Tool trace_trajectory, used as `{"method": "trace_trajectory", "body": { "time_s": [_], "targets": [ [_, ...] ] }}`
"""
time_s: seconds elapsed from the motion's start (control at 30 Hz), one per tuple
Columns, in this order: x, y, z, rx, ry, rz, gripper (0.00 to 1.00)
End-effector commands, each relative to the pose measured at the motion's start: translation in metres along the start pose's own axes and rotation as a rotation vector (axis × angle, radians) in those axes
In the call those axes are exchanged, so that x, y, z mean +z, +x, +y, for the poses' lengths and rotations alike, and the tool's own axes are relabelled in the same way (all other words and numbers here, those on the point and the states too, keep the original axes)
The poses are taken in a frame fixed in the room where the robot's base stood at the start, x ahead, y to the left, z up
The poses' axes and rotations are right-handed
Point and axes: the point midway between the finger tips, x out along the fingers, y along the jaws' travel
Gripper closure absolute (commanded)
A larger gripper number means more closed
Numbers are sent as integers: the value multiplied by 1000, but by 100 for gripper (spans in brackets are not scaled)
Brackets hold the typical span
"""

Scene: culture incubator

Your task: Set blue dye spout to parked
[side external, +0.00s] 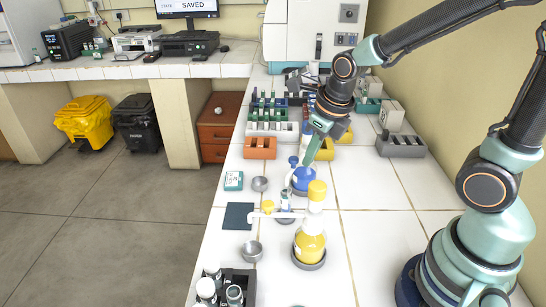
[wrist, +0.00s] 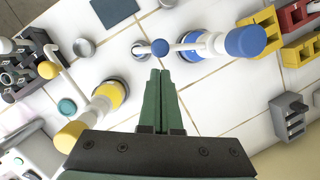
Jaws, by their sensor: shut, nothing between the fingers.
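The blue dye bottle (side external: 303,180) stands on the white tiled bench, partly hidden by my gripper in the side external view. In the wrist view its large blue cap (wrist: 245,41) is at upper right. Its white spout (wrist: 175,46) runs left to a small blue knob (wrist: 160,47), with the end over or beside a small round holder (wrist: 139,54); the exact height is unclear. My gripper (wrist: 160,73) is shut and empty, its green fingertips just below the knob in the wrist view. Whether they touch the spout, I cannot tell.
A yellow dye bottle (side external: 310,244) with its own spout stands nearer the side camera. Metal cups (side external: 252,250) and a dark pad (side external: 238,216) lie left of the bottles. Coloured racks (side external: 260,148) fill the back. A vial rack (side external: 238,286) stands in front.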

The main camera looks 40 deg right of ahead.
Motion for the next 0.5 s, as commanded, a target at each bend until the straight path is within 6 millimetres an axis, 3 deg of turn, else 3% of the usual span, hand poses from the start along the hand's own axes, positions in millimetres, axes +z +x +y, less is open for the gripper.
{"method": "trace_trajectory", "body": {
  "time_s": [0.5],
  "targets": [
    [8,4,0,1,0,-1,100]
  ]
}}
